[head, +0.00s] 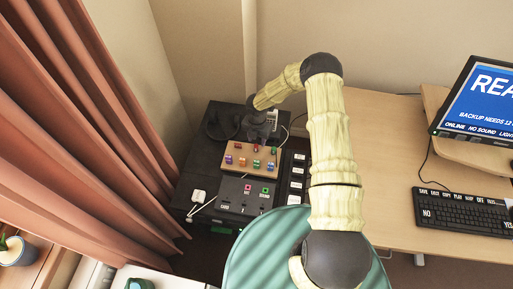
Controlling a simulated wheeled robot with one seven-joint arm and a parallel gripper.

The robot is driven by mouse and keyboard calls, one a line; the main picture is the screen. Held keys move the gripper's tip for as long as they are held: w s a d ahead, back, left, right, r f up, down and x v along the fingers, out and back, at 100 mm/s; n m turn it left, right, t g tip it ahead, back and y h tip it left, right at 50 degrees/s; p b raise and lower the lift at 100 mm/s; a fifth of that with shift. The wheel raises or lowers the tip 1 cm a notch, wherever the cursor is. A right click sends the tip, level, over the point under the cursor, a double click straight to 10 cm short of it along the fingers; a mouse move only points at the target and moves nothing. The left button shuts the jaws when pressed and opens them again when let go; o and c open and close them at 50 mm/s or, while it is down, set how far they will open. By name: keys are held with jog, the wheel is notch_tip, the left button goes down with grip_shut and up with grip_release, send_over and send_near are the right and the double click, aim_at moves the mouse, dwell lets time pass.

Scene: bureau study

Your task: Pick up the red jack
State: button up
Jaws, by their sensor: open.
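A wooden board (236,167) on the dark desk unit carries several small coloured jacks in two rows. A red jack (238,147) appears in the far row at the left; other reddish pieces sit near it, and they are too small to tell apart surely. Purple (228,160) and orange (243,162) jacks stand in the near row. My gripper (255,137) is dark and open, just beyond the board's far edge and above the dark unit. It seems empty, and its fingers are hard to make out against the black surface.
A green chair (250,255) is close in front. The desk (385,140) at right holds a keyboard (465,212) and monitor (485,100). Curtains (85,110) hang left.

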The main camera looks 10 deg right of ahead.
aim_at(256, 145)
jog(key=shift+s+a+f+p, duration=0.1)
jog(key=shift+f+p, duration=0.35)
jog(key=shift+f, duration=0.75)
jog(key=shift+s+a+f+p, duration=0.1)
jog(key=shift+f+p, duration=0.3)
jog(key=shift+f, duration=0.8)
grip_shut()
